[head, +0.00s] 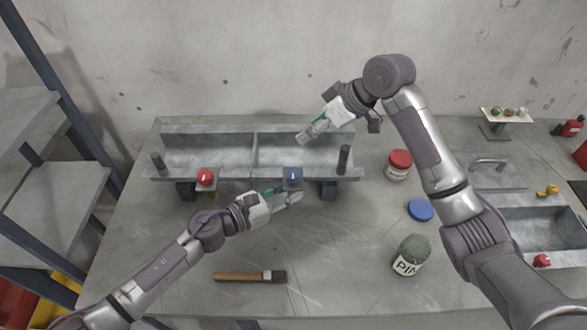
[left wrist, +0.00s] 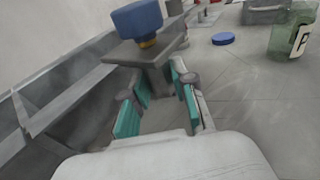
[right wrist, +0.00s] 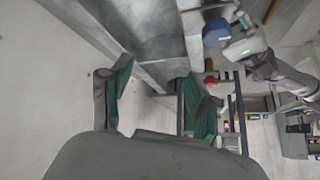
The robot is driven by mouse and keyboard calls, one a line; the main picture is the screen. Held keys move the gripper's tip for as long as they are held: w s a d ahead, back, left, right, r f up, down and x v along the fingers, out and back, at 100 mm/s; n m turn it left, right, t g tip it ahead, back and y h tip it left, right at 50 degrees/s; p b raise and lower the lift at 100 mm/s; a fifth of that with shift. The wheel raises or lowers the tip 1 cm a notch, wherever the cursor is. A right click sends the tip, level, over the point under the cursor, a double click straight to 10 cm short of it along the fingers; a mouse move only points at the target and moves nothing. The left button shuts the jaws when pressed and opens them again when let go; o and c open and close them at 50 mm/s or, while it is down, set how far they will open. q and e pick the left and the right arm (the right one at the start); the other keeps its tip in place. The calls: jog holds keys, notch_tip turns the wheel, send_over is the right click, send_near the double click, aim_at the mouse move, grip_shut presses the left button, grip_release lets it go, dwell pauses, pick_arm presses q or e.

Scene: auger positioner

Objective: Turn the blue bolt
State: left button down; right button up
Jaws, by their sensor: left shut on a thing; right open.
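The blue bolt (head: 293,175) stands at the front of the grey metal trough (head: 225,157), right of its middle. In the left wrist view the blue bolt (left wrist: 137,18) sits upright on a flat plate of a grey bracket (left wrist: 150,60). My left gripper (head: 297,196) is just in front of and below the bolt, its teal-padded fingers on either side of the bracket's lower part, apart from the bolt's head. My right gripper (head: 305,134) is open and empty above the trough's back wall. The right wrist view shows the blue bolt (right wrist: 216,32) beyond its fingers.
A red bolt (head: 205,176) stands at the trough's front left. A red-lidded jar (head: 398,165), a blue lid (head: 421,210) and a green jar (head: 410,255) stand to the right. A brush (head: 250,277) lies in front. A sink (head: 540,230) is at the far right.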

aim_at(293, 173)
jog(key=s+r+n+g+h, duration=0.2)
jog(key=s+r+n, duration=0.2)
jog(key=s, duration=0.3)
jog(key=shift+h, duration=0.3)
jog(key=x, duration=1.1)
jog(key=shift+a+f, duration=0.15)
jog(key=shift+f, duration=0.2)
jog(key=c, duration=1.2)
jog(key=shift+o, duration=0.2)
